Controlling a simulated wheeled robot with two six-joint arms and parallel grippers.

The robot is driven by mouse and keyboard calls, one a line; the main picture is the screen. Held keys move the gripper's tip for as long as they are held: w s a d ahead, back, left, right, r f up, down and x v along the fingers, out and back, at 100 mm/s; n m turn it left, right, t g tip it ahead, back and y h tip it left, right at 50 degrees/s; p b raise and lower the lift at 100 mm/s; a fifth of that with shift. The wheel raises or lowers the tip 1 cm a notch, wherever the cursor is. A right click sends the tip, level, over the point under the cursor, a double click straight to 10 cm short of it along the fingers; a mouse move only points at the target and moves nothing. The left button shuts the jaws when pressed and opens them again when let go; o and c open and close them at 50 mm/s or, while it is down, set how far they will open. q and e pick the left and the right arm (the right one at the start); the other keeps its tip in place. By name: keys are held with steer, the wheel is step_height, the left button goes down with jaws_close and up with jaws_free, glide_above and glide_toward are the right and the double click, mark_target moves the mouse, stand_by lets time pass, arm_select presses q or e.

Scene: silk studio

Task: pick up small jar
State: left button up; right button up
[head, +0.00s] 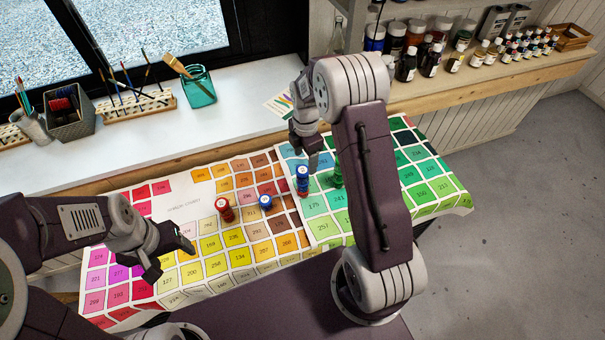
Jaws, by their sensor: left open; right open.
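Several small jars stand on the colour chart sheets on the table. A red jar (224,210) and a blue jar with a pale lid (266,203) stand near the middle. A blue jar with a red mark (302,182) and a green jar (336,178) stand further right. My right gripper (312,160) is open, pointing down close to the blue jar with the red mark; whether they touch is unclear. My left gripper (172,258) is open and empty over the yellow and pink squares, left of the red jar.
The colour chart (180,207) covers the table. Behind it, a white sill (225,125) holds a teal glass jar (199,88) with a brush, brush racks and a dark basket (70,118). A wooden shelf (450,85) at right carries several bottles.

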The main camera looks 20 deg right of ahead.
mark_target(303, 171)
steer(key=f, duration=0.1)
steer(key=a+f, duration=0.1)
steer(key=f, duration=0.1)
steer(key=shift+w+a, duration=0.1)
steer(key=shift+a, duration=0.05)
steer(key=f, duration=0.1)
steer(key=f+p, duration=0.1)
steer(key=f, duration=0.1)
steer(key=f+p, duration=0.1)
steer(key=shift+d+f, duration=0.15)
steer(key=shift+d, duration=0.1)
steer(key=shift+f, duration=0.35)
steer(key=shift+w+a+f, duration=0.15)
jaws_close()
arm_select(q)
steer(key=shift+a+r, duration=0.2)
steer(key=shift+r, duration=0.3)
steer(key=shift+a+r, duration=0.2)
steer(key=shift+r, duration=0.3)
steer(key=shift+w, duration=0.1)
arm_select(e)
steer(key=shift+r, duration=0.2)
